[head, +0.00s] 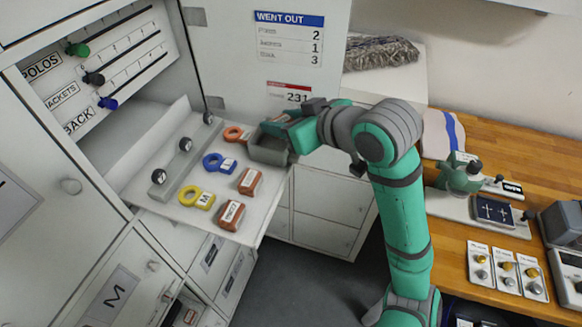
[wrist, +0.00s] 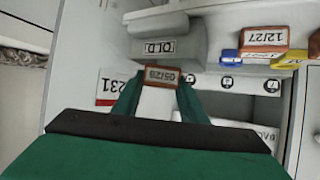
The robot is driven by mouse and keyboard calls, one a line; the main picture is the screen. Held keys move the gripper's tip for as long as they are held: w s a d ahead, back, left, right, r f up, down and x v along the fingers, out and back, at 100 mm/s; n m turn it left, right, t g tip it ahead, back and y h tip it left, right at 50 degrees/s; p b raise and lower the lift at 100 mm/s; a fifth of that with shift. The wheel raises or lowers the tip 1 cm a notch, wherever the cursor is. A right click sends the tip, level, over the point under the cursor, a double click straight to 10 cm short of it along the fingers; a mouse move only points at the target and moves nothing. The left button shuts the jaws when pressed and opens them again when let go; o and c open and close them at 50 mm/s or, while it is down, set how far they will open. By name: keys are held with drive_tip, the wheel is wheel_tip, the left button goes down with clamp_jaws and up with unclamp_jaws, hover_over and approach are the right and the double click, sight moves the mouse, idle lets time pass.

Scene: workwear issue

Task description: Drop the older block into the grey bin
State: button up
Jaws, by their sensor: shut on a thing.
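My gripper (wrist: 160,100) is shut on a small brown block (wrist: 163,76) with a pale date label that seems to read 05/26 or 05/28. In the head view my gripper (head: 290,128) is by the grey bin (head: 268,152) at the shelf's right edge, and the held block cannot be made out. In the wrist view the bin (wrist: 190,40), tagged OLD, appears just beyond the block; the height between them is unclear. A red-brown block (head: 250,181) and another (head: 231,215) lie on the shelf. One block (wrist: 264,37) reads 12/27 in the wrist view.
Orange (head: 235,134), blue (head: 218,163) and yellow (head: 197,197) tags lie on the white shelf (head: 170,205), beside a rail with round knobs (head: 185,144). An open cabinet door (head: 225,60) stands behind. A wooden counter (head: 450,250) with equipment is at right.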

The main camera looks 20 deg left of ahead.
drive_tip(key=o, duration=1.1)
drive_tip(key=v, duration=1)
drive_tip(key=shift+s+d, duration=0.15)
drive_tip(key=shift+d, duration=0.1)
drive_tip(key=shift+r, duration=0.15)
